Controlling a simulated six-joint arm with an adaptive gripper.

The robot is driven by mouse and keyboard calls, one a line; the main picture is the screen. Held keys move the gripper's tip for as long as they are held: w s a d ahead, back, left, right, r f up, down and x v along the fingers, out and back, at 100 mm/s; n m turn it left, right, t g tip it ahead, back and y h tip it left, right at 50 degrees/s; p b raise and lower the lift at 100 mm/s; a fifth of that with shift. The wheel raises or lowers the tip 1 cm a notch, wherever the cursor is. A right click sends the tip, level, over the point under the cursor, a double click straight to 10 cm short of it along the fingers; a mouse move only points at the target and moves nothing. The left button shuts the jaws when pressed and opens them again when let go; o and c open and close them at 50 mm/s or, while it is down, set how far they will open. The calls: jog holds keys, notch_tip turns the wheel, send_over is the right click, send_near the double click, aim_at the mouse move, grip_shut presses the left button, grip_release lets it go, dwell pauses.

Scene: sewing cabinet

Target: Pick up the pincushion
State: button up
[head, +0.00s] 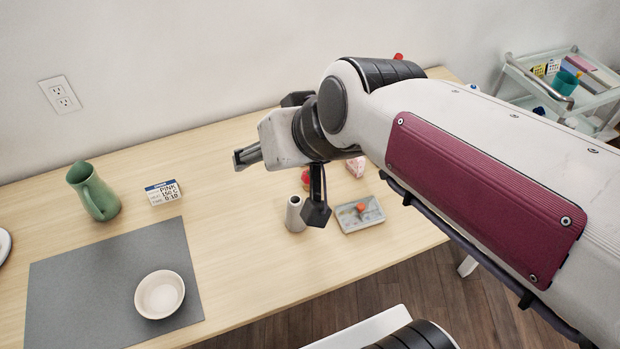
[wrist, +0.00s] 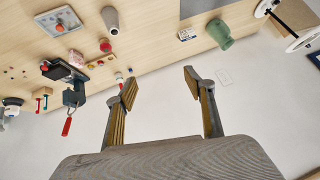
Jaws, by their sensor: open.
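A small round red object (wrist: 105,46), which looks like the pincushion, sits on the table in the upper left of the wrist view. In the head view only part of it (head: 305,177) shows beside my gripper's dark near finger; the rest is hidden. My gripper (head: 281,184) is open and empty above the table. In the wrist view its two fingers (wrist: 160,86) stand wide apart with only the wall between them. The red object lies beyond the left finger, apart from it.
A pale vase (head: 295,214) and a tray with a red-orange item (head: 345,222) stand close to the red object. A pink patterned box (head: 355,166) is behind. A green pitcher (head: 95,192), a label card (head: 163,192), a grey mat (head: 65,275) and a bowl (head: 159,296) lie left.

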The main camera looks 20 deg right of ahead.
jog(key=w+a+r+m+t+y, duration=0.1)
jog(key=w+a+r+m+t, duration=0.2)
jog(key=w, duration=0.8)
jog(key=w+f+m+t+h, duration=0.1)
jog(key=w+f+m+h, duration=0.2)
jog(key=w, duration=0.7)
jog(key=w+f+m+t+h, duration=0.1)
jog(key=w+f+m+h, duration=0.15)
jog(key=w, duration=0.75)
jog(key=d+f+m+g+h, duration=0.2)
jog(key=f+h, duration=0.1)
jog(key=f, duration=0.5)
jog(key=d+f+m+g+h, duration=0.2)
jog(key=d+f+m+h, duration=0.1)
jog(key=f, duration=0.5)
jog(key=s+f+g+h, duration=0.1)
jog(key=s+f+g, duration=0.1)
jog(key=s+f, duration=0.1)
jog(key=s+d+f+m+g+h, duration=0.1)
jog(key=s+f+g+h, duration=0.1)
jog(key=s+f, duration=0.2)
jog(key=s+d+f+m+g+h, duration=0.1)
jog(key=s+f+g+h, duration=0.1)
jog(key=s+f, duration=0.2)
jog(key=shift+s+f, duration=0.2)
jog(key=shift+f, duration=0.1)
jog(key=shift+s+f, duration=0.15)
jog(key=shift+s, duration=0.15)
